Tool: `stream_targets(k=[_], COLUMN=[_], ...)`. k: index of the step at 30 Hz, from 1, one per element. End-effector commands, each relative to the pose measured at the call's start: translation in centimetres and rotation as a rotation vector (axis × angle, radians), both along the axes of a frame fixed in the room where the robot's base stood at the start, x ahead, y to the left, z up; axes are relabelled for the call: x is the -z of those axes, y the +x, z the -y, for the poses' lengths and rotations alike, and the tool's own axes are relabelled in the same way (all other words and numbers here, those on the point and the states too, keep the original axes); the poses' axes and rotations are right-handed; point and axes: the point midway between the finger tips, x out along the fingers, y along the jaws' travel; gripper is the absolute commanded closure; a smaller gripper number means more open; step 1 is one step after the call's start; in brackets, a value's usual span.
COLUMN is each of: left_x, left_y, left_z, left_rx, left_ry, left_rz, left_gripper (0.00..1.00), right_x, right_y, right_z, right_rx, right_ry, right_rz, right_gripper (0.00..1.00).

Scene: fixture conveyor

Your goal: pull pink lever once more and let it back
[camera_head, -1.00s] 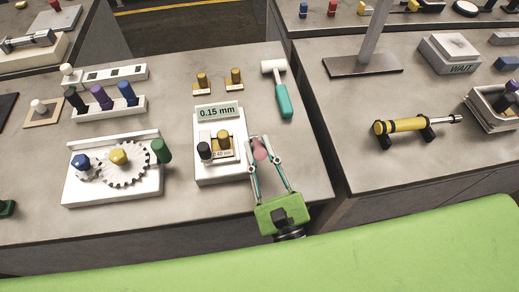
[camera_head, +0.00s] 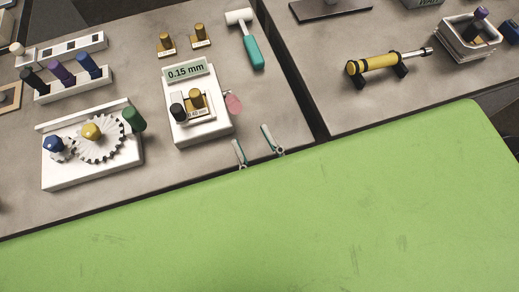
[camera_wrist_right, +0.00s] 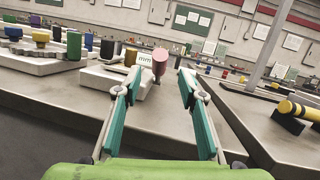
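The pink lever (camera_head: 233,104) sticks out at the right side of the white gauge device (camera_head: 203,127), whose display reads 0.15 mm. In the right wrist view the pink knob (camera_wrist_right: 160,58) stands upright ahead, seen between my fingertips. My right gripper (camera_head: 252,137) is open and empty, at the front edge of the table, apart from the lever; its teal-padded fingers also show in the right wrist view (camera_wrist_right: 160,80). The gripper's body is hidden below the green surface in the head view. My left gripper is not in view.
A white gear fixture (camera_head: 60,172) with a dark green knob stands to the left. A yellow cylinder (camera_head: 375,65) rests on the right table, across a gap.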

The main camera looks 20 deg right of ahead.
Motion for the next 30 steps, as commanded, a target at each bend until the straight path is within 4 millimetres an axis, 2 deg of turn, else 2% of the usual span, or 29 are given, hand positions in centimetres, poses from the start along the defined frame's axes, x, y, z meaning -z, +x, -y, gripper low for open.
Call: stream_targets(k=[3, 8, 26, 30], left_x=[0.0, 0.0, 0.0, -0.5], left_y=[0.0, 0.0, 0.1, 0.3], left_z=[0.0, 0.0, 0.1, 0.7], left_rx=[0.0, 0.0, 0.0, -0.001], left_ry=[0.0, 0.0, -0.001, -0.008], left_rz=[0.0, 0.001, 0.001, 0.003], left_gripper=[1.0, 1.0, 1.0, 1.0], right_x=[0.5, 0.6, 0.6, 0.0], right_y=[-1.6, -2.4, -2.4, -1.6], right_z=[0.2, 0.4, 0.5, 2.2], right_rx=[-0.002, -0.001, 0.0, 0.009], right_ry=[-0.003, -0.001, -0.001, -0.003], right_rz=[-0.002, 0.001, 0.0, -0.028], right_gripper=[0.63, 0.63, 0.63, 0.63])
